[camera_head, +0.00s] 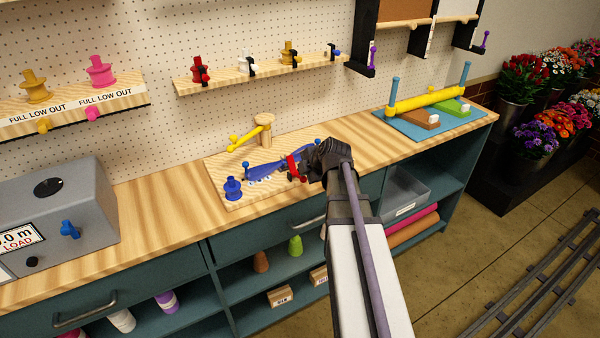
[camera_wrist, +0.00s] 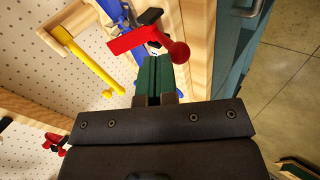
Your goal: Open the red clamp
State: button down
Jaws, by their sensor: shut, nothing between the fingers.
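The red clamp (camera_head: 293,167) sits on the blue wrap (camera_head: 265,171) on a light wooden board (camera_head: 222,172). In the wrist view the clamp (camera_wrist: 138,40) shows a red bar with a round red knob at its right end and a black part beside it. My gripper (camera_head: 312,162) is just right of the clamp in the head view. In the wrist view its green fingers (camera_wrist: 154,72) are together and empty, with their tips close to the red bar. I cannot tell whether they touch it. My gripper hides part of the clamp and wrap in the head view.
A yellow arm (camera_head: 243,138) on a wooden post stands behind the wrap, and a blue spool (camera_head: 232,188) at front left. A grey box (camera_head: 60,215) is at left. A blue mat (camera_head: 425,122) with a yellow roller is at right. Counter between box and board is clear.

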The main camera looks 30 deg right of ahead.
jog(key=shift+s+f, duration=0.25)
jog(key=shift+f, duration=0.05)
jog(key=shift+r, duration=0.1)
dwell(0.4)
jog(key=w+r+p+v, duration=0.1)
jog(key=p+v, duration=0.9)
jog(key=v, duration=0.2)
jog(key=shift+w+d+r, duration=0.15)
jog(key=shift+d+r, duration=0.15)
jog(key=shift+r, duration=0.05)
